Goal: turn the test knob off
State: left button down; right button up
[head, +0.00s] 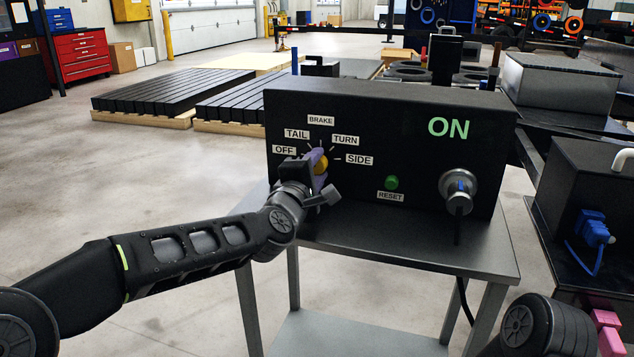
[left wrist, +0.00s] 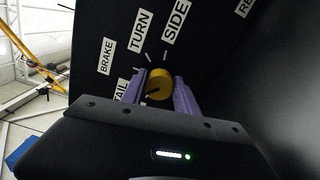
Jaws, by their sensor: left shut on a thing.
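The test knob (head: 322,163) is a yellow dial on the front of a black test box (head: 420,165), ringed by labels OFF, TAIL, BRAKE, TURN and SIDE. My left gripper (head: 317,168) is at the knob, its purple fingers on either side of it. In the left wrist view the knob (left wrist: 159,82) sits between the two fingers of the left gripper (left wrist: 159,92), which is shut on it. A dark mark shows on the knob's face; I cannot tell exactly which label it points to. The OFF label (head: 284,150) is left of the knob. My right gripper is out of view.
The box stands on a grey metal table (head: 400,247). It also carries a green RESET button (head: 392,182), green ON text (head: 448,127) and a round metal socket (head: 458,190). Equipment with a blue plug (head: 594,229) stands at the right. Open floor lies at the left.

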pick_arm(q)
jog(key=n+b, duration=0.2)
jog(key=shift+f+n, duration=0.25)
jog(key=shift+n, duration=0.15)
jog(key=shift+r+n+b, duration=0.15)
jog(key=shift+n+b, duration=0.65)
jog(key=shift+n, duration=0.25)
jog(key=shift+r+n+b, duration=0.1)
jog(key=shift+n+b, duration=0.7)
jog(key=shift+n, duration=0.25)
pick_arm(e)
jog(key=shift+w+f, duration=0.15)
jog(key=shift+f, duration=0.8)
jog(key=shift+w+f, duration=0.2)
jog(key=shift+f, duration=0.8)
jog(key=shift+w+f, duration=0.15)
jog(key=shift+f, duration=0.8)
pick_arm(q)
jog(key=c, duration=0.9)
grip_release()
jog(key=v, duration=0.7)
jog(key=shift+s+a+r+b, duration=0.1)
jog(key=shift+s+a+b, duration=0.1)
jog(key=shift+s+b, duration=0.15)
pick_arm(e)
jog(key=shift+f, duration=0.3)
